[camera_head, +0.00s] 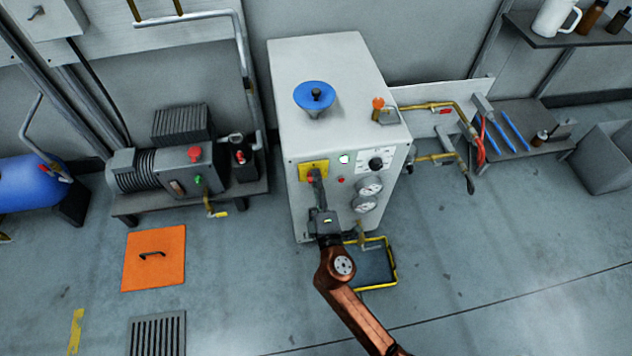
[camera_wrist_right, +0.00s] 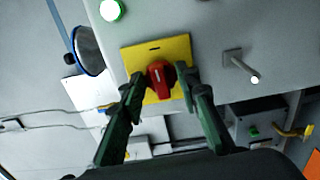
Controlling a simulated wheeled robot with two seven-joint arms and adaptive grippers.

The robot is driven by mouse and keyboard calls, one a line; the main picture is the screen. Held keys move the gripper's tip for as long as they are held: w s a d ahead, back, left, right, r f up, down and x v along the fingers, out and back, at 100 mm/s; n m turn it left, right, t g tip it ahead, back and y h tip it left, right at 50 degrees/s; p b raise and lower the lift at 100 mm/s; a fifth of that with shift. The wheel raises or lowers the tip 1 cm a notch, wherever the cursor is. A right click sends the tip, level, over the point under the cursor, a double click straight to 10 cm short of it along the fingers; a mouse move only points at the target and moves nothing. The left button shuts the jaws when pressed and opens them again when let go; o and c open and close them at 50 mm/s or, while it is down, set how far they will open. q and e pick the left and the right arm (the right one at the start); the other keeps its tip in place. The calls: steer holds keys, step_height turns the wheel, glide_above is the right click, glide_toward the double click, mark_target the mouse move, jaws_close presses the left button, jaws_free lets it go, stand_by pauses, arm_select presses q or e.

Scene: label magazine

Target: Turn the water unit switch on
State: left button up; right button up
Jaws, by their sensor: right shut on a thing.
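The water unit (camera_head: 330,55) is a tall white cabinet in the middle of the head view. Its switch is a red knob (camera_wrist_right: 160,76) on a yellow plate (camera_wrist_right: 182,48), and the plate also shows on the front panel in the head view (camera_head: 308,168). My right gripper (camera_head: 315,181) reaches the plate from below and hides most of the knob there. In the wrist view its dark green fingers (camera_wrist_right: 163,84) stand on either side of the knob, shut on it. A green-white lamp (camera_head: 344,159) glows beside the plate. My left gripper is not in view.
Beside the plate are a small red button (camera_head: 341,180), a black knob (camera_head: 376,163) and two gauges (camera_head: 369,187). A blue-rimmed funnel (camera_head: 314,96) sits on top. A yellow-edged floor frame (camera_head: 393,262) lies below. A motor unit (camera_head: 150,168) stands left; pipes (camera_head: 430,106) extend right.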

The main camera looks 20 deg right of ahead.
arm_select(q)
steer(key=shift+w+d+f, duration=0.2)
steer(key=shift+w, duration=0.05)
arm_select(e)
steer(key=shift+f+m, duration=0.1)
steer(key=shift+m, duration=0.3)
steer(key=o, duration=1.1)
steer(key=shift+o, duration=0.2)
steer(key=shift+s, duration=0.1)
steer(key=v, duration=1.1)
steer(key=shift+s+a, duration=0.2)
steer(key=shift+s, duration=0.2)
